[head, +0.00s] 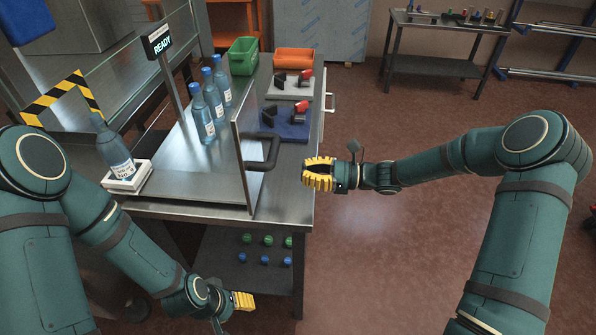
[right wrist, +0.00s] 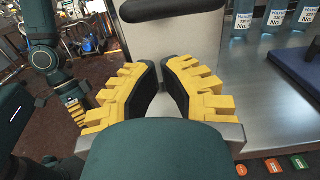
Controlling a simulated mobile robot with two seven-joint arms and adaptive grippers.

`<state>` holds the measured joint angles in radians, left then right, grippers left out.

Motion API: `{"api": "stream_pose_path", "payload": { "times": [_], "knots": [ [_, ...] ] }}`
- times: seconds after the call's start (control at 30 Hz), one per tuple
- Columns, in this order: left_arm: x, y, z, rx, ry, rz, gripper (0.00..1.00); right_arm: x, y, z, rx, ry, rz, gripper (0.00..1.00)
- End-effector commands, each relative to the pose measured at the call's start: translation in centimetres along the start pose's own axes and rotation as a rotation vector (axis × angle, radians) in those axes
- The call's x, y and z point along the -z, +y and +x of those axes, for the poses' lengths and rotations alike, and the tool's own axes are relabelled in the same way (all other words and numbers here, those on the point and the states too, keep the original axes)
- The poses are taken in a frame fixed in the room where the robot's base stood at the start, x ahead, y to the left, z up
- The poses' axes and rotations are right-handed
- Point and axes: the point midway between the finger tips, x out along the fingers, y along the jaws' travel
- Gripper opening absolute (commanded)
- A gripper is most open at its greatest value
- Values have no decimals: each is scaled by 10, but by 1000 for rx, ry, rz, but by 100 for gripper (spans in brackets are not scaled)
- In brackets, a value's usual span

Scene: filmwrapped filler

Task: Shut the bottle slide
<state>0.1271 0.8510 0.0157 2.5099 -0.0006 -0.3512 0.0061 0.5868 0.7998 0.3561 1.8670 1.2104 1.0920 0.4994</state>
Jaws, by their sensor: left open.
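The panel I take for the bottle slide (head: 244,175) is an upright, metal-edged panel standing on the steel table, with a black bar handle (head: 268,152) on its right side. My right gripper (head: 318,174) is just right of the handle, apart from it. Several blue bottles (head: 203,114) stand on the table behind the panel.
One blue bottle (head: 114,150) leans on a white stand (head: 128,176) at the left. A sign reading READY (head: 158,42) stands on a post. A blue tray (head: 284,125), a green bin (head: 243,56) and an orange bin (head: 294,61) are farther back. Floor right of the table is clear.

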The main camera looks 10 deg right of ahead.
Motion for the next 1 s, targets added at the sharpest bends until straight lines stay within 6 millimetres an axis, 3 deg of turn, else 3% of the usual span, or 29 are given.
{"api": "stream_pose_path", "payload": {
  "times": [0.3,0.5,0.7,1.0],
  "knots": [
    [-3,-3,8,0,-6,2,54,1,2,65,-6,-1,-1,0],
    [-3,-4,12,-1,-6,2,54,2,2,97,-4,1,-1,0],
    [-3,-5,14,0,-4,2,54,1,1,113,-1,2,-1,0],
    [-2,-5,14,0,-4,2,54,0,1,116,-1,2,-2,0]
  ]
}}
